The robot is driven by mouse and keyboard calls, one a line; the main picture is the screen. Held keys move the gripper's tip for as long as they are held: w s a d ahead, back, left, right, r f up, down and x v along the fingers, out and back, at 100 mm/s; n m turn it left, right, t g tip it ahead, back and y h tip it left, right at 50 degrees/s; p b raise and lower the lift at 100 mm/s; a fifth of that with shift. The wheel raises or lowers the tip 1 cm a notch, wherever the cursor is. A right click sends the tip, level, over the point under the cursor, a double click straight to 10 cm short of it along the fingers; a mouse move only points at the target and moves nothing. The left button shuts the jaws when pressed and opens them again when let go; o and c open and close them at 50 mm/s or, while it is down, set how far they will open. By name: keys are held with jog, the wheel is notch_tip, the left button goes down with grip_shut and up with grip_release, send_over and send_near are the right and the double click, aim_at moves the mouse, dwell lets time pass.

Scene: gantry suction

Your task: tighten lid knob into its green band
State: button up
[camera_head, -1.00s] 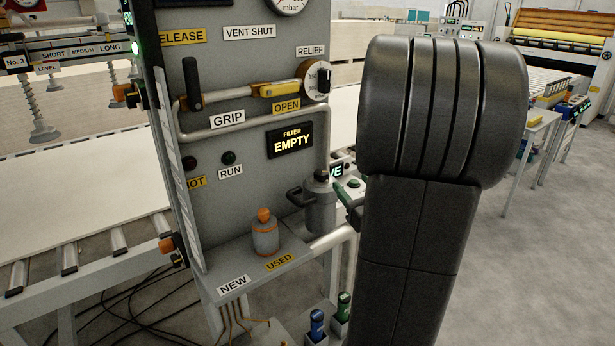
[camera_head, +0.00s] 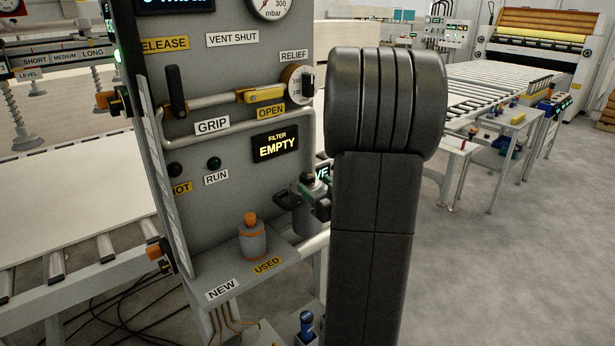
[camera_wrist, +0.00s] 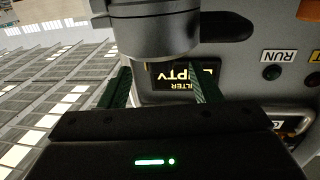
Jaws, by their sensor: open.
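The grey filter housing (camera_head: 299,226) with a dark side handle (camera_head: 288,198) stands at the panel's right edge in the head view. Its dark lid knob (camera_head: 307,177) shows at the top, partly covered by my gripper (camera_head: 318,190). In the wrist view, the housing's round grey body (camera_wrist: 150,35) fills the top middle, upside down. My gripper (camera_wrist: 160,82) is open there, its two dark green fingers apart on either side below the housing rim. I cannot make out the knob between them. No green band on the knob can be told apart.
A grey canister with an orange top (camera_head: 252,238) stands on the shelf by the USED label. The FILTER EMPTY display (camera_head: 275,144), pipes and the yellow valve handle (camera_head: 264,94) are on the panel close behind. A roller conveyor (camera_head: 90,262) lies left; open floor lies right.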

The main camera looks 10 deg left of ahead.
aim_at(311, 182)
jog(key=x, duration=0.5)
jog(key=shift+p, duration=0.35)
jog(key=shift+d, duration=0.1)
jog(key=c, duration=1)
jog(key=shift+f+b, duration=0.1)
jog(key=shift+b, duration=0.2)
